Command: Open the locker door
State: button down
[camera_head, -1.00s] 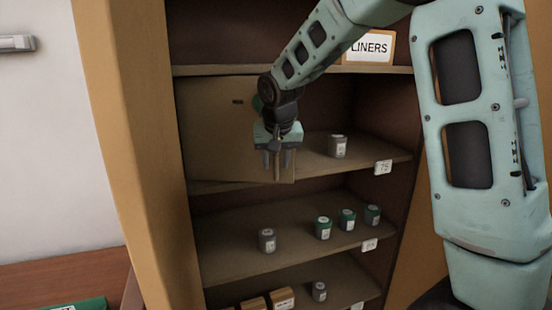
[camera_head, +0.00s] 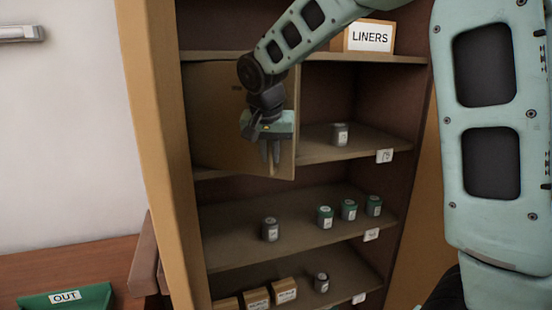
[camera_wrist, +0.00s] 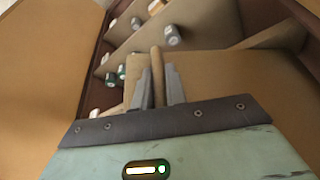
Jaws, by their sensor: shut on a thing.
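The locker door (camera_head: 215,125) is a plain brown panel on the upper left of the shelf unit. It stands ajar, with its free right edge swung out past the shelf front. My gripper (camera_head: 271,160) is in front of the door near that free edge, pointing down. In the wrist view my gripper (camera_wrist: 160,88) has its two grey fingers shut on an upright tan bar, the door handle (camera_wrist: 157,65). The door panel (camera_wrist: 225,85) fills the area to the right of the fingers. The fingers hide part of the handle in the head view.
Open shelves (camera_head: 290,220) hold several green and grey jars, with small boxes (camera_head: 284,290) below. A grey jar (camera_head: 340,134) stands right of the door. A LINERS sign (camera_head: 369,36) is above. A green OUT tray (camera_head: 66,297) lies at lower left.

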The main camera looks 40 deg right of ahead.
jog(key=a, duration=0.1)
jog(key=s+a, duration=0.1)
jog(key=a, duration=0.1)
jog(key=s+a+b, duration=0.1)
jog(key=a, duration=0.1)
jog(key=shift+a+r, duration=0.1)
jog(key=shift+a, duration=0.15)
jog(key=c, duration=1.4)
grip_release()
jog(key=shift+c, duration=0.2)
jog(key=b+v, duration=0.2)
jog(key=v, duration=1.5)
jog(key=shift+s, duration=0.2)
